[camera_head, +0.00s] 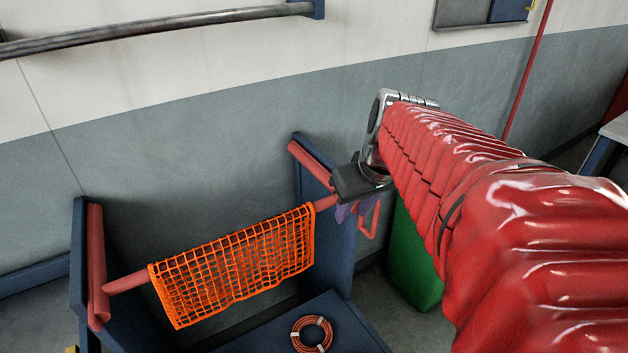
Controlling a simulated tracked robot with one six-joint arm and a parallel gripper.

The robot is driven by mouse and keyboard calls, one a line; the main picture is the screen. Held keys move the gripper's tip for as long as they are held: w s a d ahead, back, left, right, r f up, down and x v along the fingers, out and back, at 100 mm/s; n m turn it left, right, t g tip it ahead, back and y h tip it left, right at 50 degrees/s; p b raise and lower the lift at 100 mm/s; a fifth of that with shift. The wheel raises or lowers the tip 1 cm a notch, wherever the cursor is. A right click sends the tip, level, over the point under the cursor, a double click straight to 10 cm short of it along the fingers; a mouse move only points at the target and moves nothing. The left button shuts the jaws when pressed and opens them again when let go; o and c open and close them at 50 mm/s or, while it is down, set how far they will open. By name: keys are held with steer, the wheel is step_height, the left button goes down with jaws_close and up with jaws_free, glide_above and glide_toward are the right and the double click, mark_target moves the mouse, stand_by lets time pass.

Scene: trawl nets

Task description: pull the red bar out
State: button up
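The red bar (127,282) runs across a dark blue stand, from a red post on the left up to the right side. An orange net (235,262) hangs draped over its middle. My gripper (346,211) is at the right end of the bar, by the stand's right panel. Its dark body covers that end of the bar, and small purple parts show below it. A red loop (370,222) shows just right of and below the gripper. The fingertips are mostly hidden, so I cannot tell whether they close on the bar.
The blue stand (328,240) has upright panels on both sides. A coil of orange hose or rope (311,334) lies on its low surface. A green container (414,262) stands right of the stand, partly behind my red-sleeved arm. A grey rail (160,28) runs along the wall above.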

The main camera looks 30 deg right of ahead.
steer(key=d, duration=0.9)
steer(key=shift+s+m, duration=0.2)
steer(key=shift+m, duration=0.1)
steer(key=shift+f, duration=0.2)
steer(key=x, duration=1.3)
steer(key=shift+f, duration=0.35)
steer(key=shift+c, duration=0.5)
steer(key=c, duration=0.6)
steer(key=shift+d+r, duration=0.1)
steer(key=shift+d, duration=0.05)
jaws_close()
